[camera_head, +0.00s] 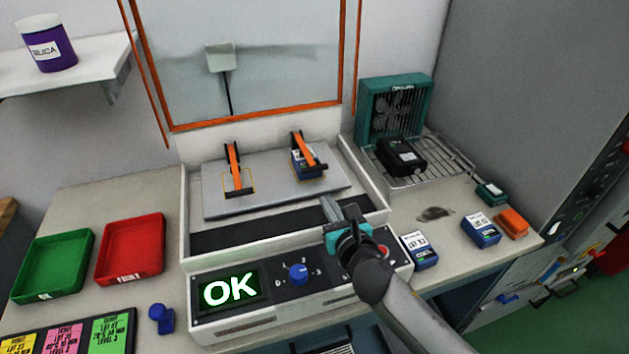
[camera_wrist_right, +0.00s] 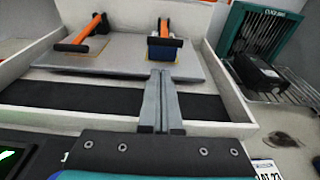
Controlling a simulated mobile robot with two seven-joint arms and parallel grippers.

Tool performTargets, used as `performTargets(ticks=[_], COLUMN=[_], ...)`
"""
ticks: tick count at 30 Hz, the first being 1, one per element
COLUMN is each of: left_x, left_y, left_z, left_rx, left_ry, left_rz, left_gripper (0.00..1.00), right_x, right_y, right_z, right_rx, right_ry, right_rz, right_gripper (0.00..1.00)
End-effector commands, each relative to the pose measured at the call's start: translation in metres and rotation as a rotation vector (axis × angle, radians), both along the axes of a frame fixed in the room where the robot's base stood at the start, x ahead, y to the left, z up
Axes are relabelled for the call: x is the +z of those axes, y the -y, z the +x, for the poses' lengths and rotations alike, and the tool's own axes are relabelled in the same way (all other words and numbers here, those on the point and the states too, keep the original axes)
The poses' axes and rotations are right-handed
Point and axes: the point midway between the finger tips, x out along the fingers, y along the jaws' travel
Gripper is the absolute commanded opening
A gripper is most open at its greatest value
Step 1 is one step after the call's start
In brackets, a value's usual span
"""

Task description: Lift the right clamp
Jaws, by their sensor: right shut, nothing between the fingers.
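The right clamp (camera_head: 308,158) is an orange lever with a dark bar handle on the grey plate (camera_head: 222,205). It lies down over a blue block (camera_head: 299,169) with a white label. It also shows in the right wrist view (camera_wrist_right: 165,32), straight beyond my fingertips. The left clamp (camera_head: 234,168) is orange too, over an empty yellow outline. My right gripper (camera_head: 328,208) is shut and empty, in front of the plate's near edge and apart from the clamp; its fingers are together in the right wrist view (camera_wrist_right: 163,75). My left gripper is not in view.
The console (camera_head: 330,297) has a screen reading OK and a blue knob (camera_head: 298,274). Right of it are labelled blue boxes (camera_head: 480,230), a black device (camera_head: 402,155) on a wire rack and a teal fan (camera_head: 395,105). Green (camera_head: 22,283) and red (camera_head: 108,272) trays stand left.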

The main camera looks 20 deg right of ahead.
Motion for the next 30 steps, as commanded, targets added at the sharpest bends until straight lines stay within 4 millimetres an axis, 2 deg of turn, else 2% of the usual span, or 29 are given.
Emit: performTargets(ticks=[12,18,24,30], left_x=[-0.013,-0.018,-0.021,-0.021], left_y=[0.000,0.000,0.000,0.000], left_z=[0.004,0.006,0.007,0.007], left_rx=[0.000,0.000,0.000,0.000], left_ry=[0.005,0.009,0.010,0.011], left_rz=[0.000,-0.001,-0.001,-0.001], left_gripper=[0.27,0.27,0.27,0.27], right_x=[-0.012,-0.016,-0.018,-0.017], right_y=[-0.002,-0.003,-0.004,-0.004], right_z=[0.059,0.082,0.092,0.094], right_rx=[-0.002,-0.002,-0.001,-0.001], right_ry=[0.001,0.000,0.000,0.000], right_rz=[0.004,0.003,0.003,0.003], right_gripper=[0.00,0.00,0.00,0.00])
